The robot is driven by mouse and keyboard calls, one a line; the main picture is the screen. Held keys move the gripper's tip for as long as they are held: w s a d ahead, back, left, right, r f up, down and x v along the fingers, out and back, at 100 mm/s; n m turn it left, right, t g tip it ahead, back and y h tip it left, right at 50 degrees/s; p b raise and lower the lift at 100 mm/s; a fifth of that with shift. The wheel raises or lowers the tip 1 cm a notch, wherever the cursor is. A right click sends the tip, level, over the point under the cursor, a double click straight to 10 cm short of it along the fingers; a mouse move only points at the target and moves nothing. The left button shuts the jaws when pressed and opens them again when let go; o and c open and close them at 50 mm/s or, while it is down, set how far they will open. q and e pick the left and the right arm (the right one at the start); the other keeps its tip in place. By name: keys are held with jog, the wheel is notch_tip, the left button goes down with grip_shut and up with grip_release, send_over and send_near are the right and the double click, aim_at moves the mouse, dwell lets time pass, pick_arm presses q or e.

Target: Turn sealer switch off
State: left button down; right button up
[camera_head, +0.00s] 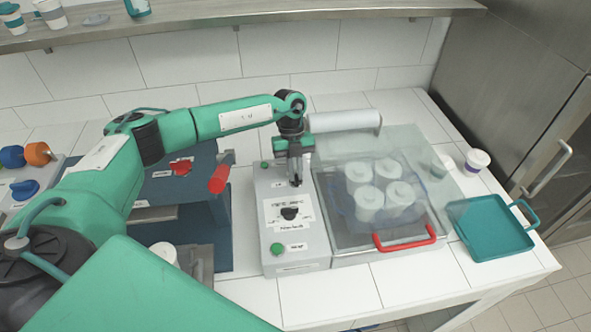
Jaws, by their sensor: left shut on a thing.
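The sealer (318,255) stands on the white counter, with a grey control box at its left side. The box carries a black knob (290,213) on a white label and a green button (277,248) near its front. My left gripper (296,180) points down at the rear part of this box, behind the knob. It is shut on the small dark sealer switch there; the fingers hide most of it, so its setting cannot be told. My right gripper is not in view.
White cups (370,198) sit under the sealer's clear cover, behind a red handle (405,240). A teal tray (490,250) and a lidded cup (476,161) are at the right. A blue machine with a red lever (220,178) stands left of the sealer.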

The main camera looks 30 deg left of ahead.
pick_arm(q)
jog(key=n+p, duration=0.1)
jog(key=n, duration=0.1)
jog(key=n+t+h+p, duration=0.1)
jog(key=shift+s+a+r+n, duration=0.1)
jog(key=shift+s+r+n, duration=0.05)
jog(key=shift+n, duration=0.25)
jog(key=n+t+p, duration=0.1)
jog(key=n+p, duration=0.1)
jog(key=n, duration=0.1)
jog(key=shift+s+n+h, duration=0.1)
jog(key=shift+n+h, duration=0.2)
jog(key=shift+n, duration=0.1)
jog(key=n+t+p, duration=0.1)
jog(key=n+p, duration=0.2)
jog(key=n+t+p, duration=0.1)
jog(key=n+p, duration=0.2)
jog(key=shift+s+r+t, duration=0.1)
jog(key=shift+s+t, duration=0.05)
jog(key=shift+t, duration=0.25)
jog(key=shift+n+t+p, duration=0.3)
jog(key=shift+n+p, duration=0.5)
jog(key=shift+p, duration=0.05)
jog(key=shift+f+n+t+y+p, duration=0.2)
jog(key=shift+n+t+y+p, duration=0.25)
jog(key=shift+n, duration=0.65)
jog(key=c, duration=1.5)
grip_release()
